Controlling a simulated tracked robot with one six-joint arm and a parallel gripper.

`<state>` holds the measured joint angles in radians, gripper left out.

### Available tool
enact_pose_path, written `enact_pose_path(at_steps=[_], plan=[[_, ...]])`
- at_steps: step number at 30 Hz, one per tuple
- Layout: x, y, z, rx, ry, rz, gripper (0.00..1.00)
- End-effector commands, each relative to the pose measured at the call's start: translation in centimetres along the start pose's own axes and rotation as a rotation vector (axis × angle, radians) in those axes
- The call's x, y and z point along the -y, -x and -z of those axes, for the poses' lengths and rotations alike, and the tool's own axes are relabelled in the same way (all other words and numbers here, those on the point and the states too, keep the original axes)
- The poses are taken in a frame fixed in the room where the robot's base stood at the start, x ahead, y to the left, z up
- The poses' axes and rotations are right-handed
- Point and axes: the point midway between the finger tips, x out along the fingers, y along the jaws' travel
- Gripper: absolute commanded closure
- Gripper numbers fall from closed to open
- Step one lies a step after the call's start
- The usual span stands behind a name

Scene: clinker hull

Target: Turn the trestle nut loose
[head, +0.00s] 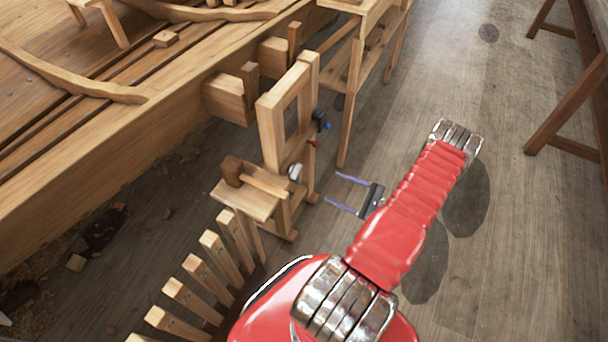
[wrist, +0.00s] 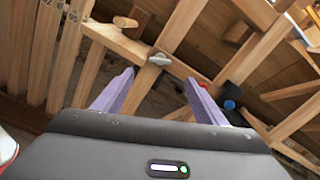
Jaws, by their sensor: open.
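The wooden trestle (head: 265,135) stands beside the hull. A pale grey metal nut (head: 295,172) sits on its right side, low on the frame. In the wrist view the nut (wrist: 159,59) shows on a wooden post, just beyond the fingertips and between them in the picture. My gripper (head: 331,189) is to the right of the nut, its two purple fingers apart and pointing at the trestle. In the wrist view my gripper (wrist: 159,76) is open, with nothing between the fingers. The nut and fingers look apart.
A black fitting with a blue end (head: 320,120) and a small red part (head: 312,143) sit above the nut on the trestle. Several upright wooden slats (head: 220,259) stand at lower left. A wooden stand (head: 352,75) is behind.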

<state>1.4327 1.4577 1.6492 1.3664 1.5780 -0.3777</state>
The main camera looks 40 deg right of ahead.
Motion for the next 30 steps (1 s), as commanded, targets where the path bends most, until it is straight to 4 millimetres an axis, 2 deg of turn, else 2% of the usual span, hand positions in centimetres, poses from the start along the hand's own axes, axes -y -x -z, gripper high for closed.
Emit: enact_pose_path(at_steps=[8, 30], plan=[[-0.1, -2.5, 0.0, 0.001, -0.001, -0.004, 0.34], [-0.1, -12.2, 0.0, 0.001, -0.001, -0.003, 0.34]])
